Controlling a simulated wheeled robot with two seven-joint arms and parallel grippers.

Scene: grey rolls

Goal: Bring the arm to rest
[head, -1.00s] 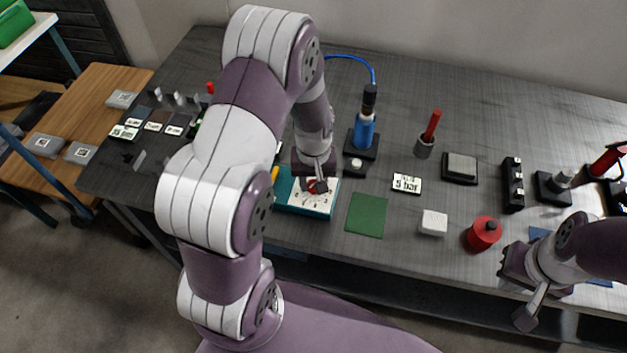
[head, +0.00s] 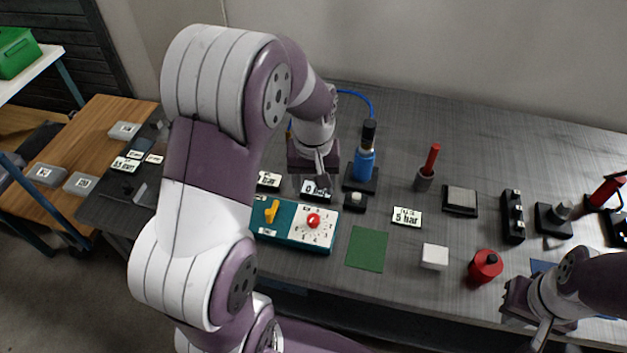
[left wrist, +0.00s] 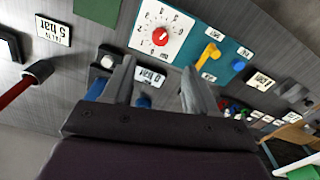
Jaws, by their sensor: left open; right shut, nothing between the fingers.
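My left arm rises from the lower left in the head view, and its gripper (head: 318,184) hangs over the table behind the teal box. In the left wrist view the two fingers of this gripper (left wrist: 158,90) stand apart with nothing held between them. The teal box (head: 290,238) has a white dial with a red knob (head: 313,219) and a yellow lever (head: 271,211). The box also shows in the left wrist view (left wrist: 232,47). My right gripper (head: 532,325) is at the lower right, near the table's front edge, shut and empty.
A blue bottle-like tool (head: 364,163) stands just right of my left gripper. A green mat (head: 367,248), a white block (head: 435,257), a red cylinder (head: 485,266) and a red-handled tool (head: 428,167) stand further right. The back of the grey table (head: 470,125) is clear.

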